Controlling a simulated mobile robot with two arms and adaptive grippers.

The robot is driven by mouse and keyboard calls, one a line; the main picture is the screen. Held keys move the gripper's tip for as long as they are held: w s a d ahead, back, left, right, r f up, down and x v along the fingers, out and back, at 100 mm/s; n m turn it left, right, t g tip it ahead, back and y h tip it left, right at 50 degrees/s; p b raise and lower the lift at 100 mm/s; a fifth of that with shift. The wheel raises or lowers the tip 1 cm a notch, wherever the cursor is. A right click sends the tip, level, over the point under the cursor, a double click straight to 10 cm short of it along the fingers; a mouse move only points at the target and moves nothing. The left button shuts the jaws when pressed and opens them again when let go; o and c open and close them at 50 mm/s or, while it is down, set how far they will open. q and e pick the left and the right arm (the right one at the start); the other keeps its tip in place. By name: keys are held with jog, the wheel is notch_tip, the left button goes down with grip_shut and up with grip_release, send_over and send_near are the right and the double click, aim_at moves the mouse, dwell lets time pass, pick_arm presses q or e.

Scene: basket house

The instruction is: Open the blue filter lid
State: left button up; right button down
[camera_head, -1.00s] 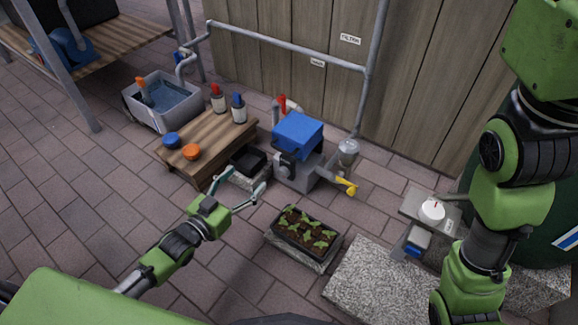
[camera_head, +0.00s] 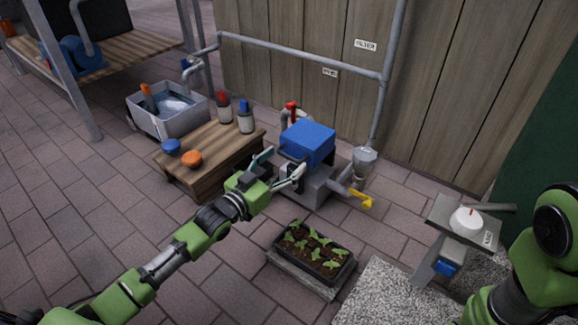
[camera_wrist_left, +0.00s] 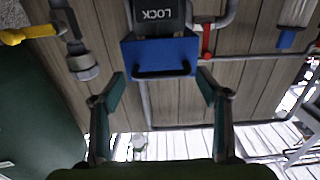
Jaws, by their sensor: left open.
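The blue filter lid (camera_head: 308,142) sits down on the grey filter housing (camera_head: 312,190) in front of the wooden wall. In the left wrist view, which looks upside down, the blue lid (camera_wrist_left: 185,52) shows a black handle bar (camera_wrist_left: 163,73) and a dark plate marked LOCK (camera_wrist_left: 158,16). My left gripper (camera_head: 285,165) is open at the lid's near left side. In the left wrist view the fingers of my left gripper (camera_wrist_left: 162,88) stand on either side of the handle, apart from it, with nothing between them. My right gripper is out of view.
A low wooden table (camera_head: 215,165) with bottles and blue and orange caps stands left of the filter. A seedling tray (camera_head: 312,252) lies in front. A yellow valve handle (camera_head: 362,199) and red valve handle (camera_head: 291,108) flank the filter. Pipes run along the wall.

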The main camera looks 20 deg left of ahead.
aim_at(303, 146)
pick_arm(q)
jog(key=shift+b+x, duration=0.6)
jog(key=shift+x, duration=0.8)
